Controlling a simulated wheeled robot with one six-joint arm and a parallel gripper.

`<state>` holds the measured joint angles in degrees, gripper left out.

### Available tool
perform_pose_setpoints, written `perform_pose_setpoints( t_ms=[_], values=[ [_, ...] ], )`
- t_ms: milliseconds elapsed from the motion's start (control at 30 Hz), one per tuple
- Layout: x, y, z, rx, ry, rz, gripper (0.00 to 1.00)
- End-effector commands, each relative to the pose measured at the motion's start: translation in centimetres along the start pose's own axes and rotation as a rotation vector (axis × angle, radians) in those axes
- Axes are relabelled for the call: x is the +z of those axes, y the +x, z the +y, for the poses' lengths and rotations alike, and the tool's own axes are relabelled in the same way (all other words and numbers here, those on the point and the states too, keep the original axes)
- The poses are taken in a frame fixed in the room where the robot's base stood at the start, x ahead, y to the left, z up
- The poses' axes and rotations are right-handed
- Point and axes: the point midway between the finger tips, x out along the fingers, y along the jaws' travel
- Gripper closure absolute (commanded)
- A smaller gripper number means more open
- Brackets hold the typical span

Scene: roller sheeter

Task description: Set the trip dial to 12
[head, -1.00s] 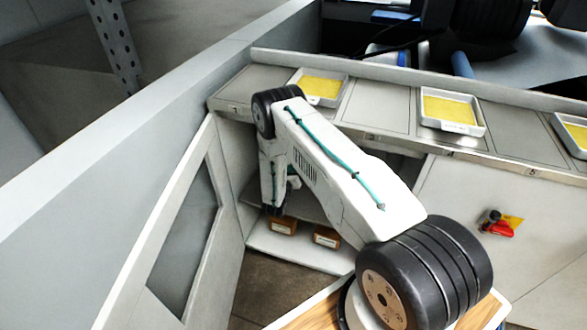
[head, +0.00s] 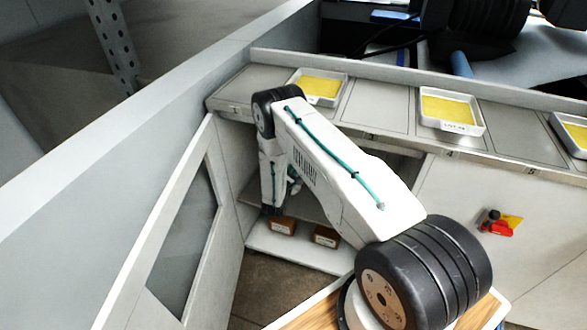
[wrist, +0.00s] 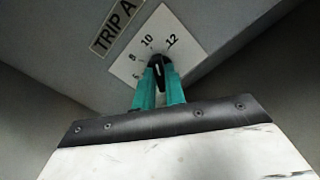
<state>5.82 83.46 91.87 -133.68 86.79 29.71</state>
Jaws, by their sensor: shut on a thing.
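The trip dial is a white square plate (wrist: 182,52) marked 8, 10 and 12, with a black knob (wrist: 157,62) at its middle. A label reading "TRIP A" (wrist: 117,27) is beside it in the wrist view. My gripper (wrist: 158,82) has its green fingers shut on the knob from both sides. The knob's narrow end points up in the picture, near the 10 and left of the 12; its exact setting is hard to read. In the head view my arm reaches down into the open cabinet, and the dial is hidden there.
The cabinet door (head: 160,225) stands open on the left. Two small brown boxes (head: 283,226) (head: 326,237) sit on the low shelf (head: 262,240). White trays with yellow contents (head: 450,126) stand on the counter above.

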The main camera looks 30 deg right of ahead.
Motion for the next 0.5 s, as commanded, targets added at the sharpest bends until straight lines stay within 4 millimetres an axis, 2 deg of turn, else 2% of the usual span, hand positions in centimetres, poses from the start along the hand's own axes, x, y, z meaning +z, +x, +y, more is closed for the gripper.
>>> perform_pose_setpoints(
  t_ms=[500],
  values=[
    [-0.08,-0.07,-0.2,-0.001,0.438,0.001,1.0]
  ],
)
